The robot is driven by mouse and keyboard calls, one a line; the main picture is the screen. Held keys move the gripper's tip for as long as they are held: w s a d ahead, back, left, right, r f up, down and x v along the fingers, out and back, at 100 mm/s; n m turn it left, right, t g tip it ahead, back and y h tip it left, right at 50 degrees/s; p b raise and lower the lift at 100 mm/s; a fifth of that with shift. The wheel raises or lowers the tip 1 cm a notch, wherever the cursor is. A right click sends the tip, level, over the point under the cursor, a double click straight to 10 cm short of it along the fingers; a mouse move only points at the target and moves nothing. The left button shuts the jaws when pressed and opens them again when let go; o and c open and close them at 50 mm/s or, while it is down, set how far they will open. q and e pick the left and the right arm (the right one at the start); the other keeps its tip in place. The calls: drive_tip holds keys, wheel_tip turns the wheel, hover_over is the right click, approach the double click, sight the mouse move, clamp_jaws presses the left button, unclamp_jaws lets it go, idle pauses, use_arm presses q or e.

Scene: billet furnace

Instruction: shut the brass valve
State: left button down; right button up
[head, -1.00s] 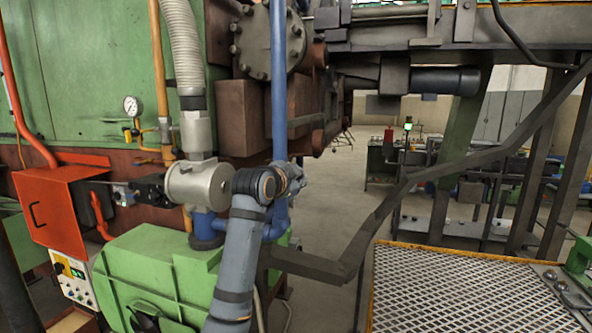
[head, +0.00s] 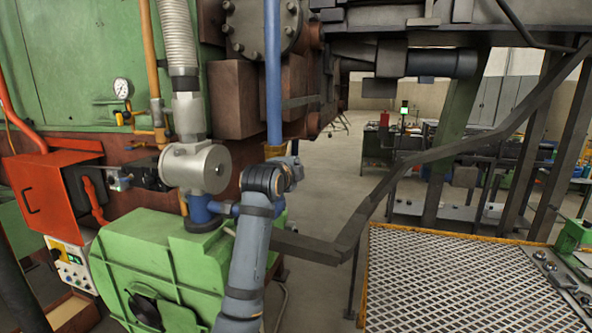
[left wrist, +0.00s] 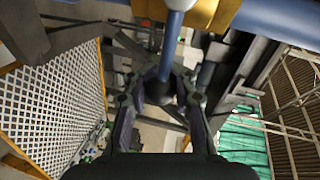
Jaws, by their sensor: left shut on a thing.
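The brass valve (head: 275,150) shows as a small yellow-brown patch at the lower end of the upright blue pipe (head: 273,80) in the head view. My left wrist stands in front and hides most of it. In the left wrist view the brass body (left wrist: 215,12) is at the top. A pale blue lever (left wrist: 170,48) runs down from it between the fingers. My left gripper (left wrist: 162,95) is shut on the lever near its dark end. In the head view its fingers are mostly hidden behind the wrist. My right gripper is in neither view.
A grey round housing (head: 195,167) and a green machine casing (head: 150,260) stand left of my arm. A dark bent rail (head: 350,230) crosses just right of it. A mesh platform (head: 450,285) with a yellow edge lies at lower right.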

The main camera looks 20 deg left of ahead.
use_arm(q)
drive_tip(key=shift+f, duration=0.4)
drive_tip(key=c, duration=1.6)
unclamp_jaws()
drive_tip(key=o, duration=0.5)
drive_tip(key=shift+s+d+r, duration=0.1)
drive_tip(key=shift+s+r, duration=0.15)
drive_tip(key=shift+s, duration=0.1)
drive_tip(key=shift+o, duration=0.2)
drive_tip(key=shift+s+r, duration=0.1)
drive_tip(key=shift+r, duration=0.05)
drive_tip(key=s+r, duration=0.2)
drive_tip(key=s, duration=0.9)
drive_tip(key=shift+s+r, duration=0.15)
drive_tip(key=shift+s, duration=0.2)
drive_tip(key=shift+a, duration=0.2)
